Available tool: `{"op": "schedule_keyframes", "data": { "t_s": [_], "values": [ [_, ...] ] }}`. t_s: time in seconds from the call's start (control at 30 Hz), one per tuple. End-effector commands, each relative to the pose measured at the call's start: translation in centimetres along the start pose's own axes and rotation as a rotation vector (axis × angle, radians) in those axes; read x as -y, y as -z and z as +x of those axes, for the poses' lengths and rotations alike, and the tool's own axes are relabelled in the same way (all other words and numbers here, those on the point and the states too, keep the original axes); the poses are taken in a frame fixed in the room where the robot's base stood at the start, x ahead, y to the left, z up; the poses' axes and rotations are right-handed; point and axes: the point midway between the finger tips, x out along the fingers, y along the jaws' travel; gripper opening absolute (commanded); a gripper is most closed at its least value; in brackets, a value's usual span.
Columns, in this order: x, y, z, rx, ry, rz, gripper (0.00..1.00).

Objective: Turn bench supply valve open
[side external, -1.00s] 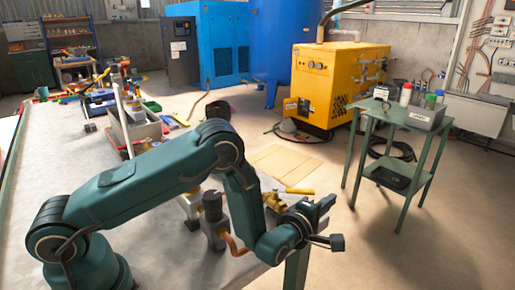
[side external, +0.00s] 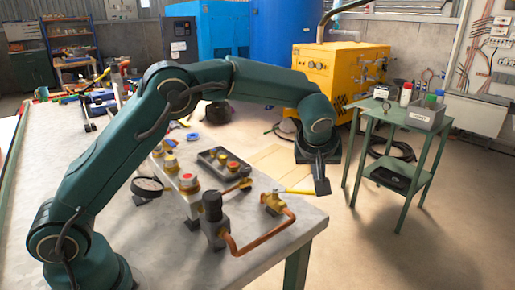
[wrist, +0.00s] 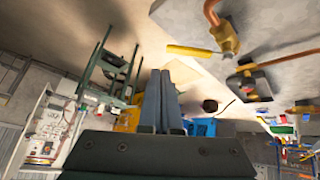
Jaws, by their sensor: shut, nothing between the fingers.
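A brass valve (side external: 272,202) sits on a copper pipe at the bench's near right corner. Its long yellow lever (side external: 299,191) points right, towards the bench edge; I take it to be the bench supply valve. In the wrist view the lever (wrist: 187,50) and brass body (wrist: 228,38) show at the upper right. My gripper (side external: 322,186) points down near the lever's free end; I cannot tell whether they touch. In the wrist view my gripper's fingers (wrist: 160,74) are together and empty, with the lever beyond and above their tips.
A grey regulator (side external: 213,215) and copper pipe (side external: 262,240) stand left of the valve. A dark tray (side external: 212,167) and a gauge (side external: 148,186) lie farther left. A green side table (side external: 385,118) stands right of the bench, with open floor between.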

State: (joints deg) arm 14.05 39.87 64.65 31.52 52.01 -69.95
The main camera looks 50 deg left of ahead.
Motion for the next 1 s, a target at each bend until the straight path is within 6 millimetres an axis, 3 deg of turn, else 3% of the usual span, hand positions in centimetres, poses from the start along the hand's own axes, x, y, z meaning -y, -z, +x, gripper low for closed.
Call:
{"op": "schedule_keyframes", "data": {
  "t_s": [0.1, 0.27, 0.87, 1.0],
  "values": [
    [1.9, 1.8, -1.2, -0.04, 0.088, 0.018, 0.0],
    [3.0, 2.5, -1.3, -0.054, 0.132, 0.026, 0.0],
    [4.2, 2.9, 8.2, -0.051, 0.133, 0.025, 0.0],
    [4.0, 1.9, 7.5, -0.052, 0.127, 0.028, 0.0]
  ]
}}
